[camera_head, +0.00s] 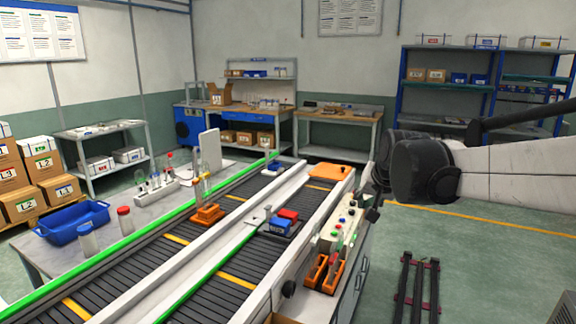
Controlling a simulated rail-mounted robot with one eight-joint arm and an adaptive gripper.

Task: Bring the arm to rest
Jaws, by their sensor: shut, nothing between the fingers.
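My arm (505,172) reaches in from the right edge, white with dark joints. It is held roughly level above the floor, to the right of the conveyor lines. My gripper (374,204) shows as a small dark shape at the arm's left end, partly hidden behind the dark wrist joint (424,170).
One carries an orange holder (208,214), the other blue and red blocks (281,222). A grey table (60,255) holds a blue bin (72,220) and bottles. Dark floor rails (417,285) lie below the arm; open floor (480,250) surrounds them.

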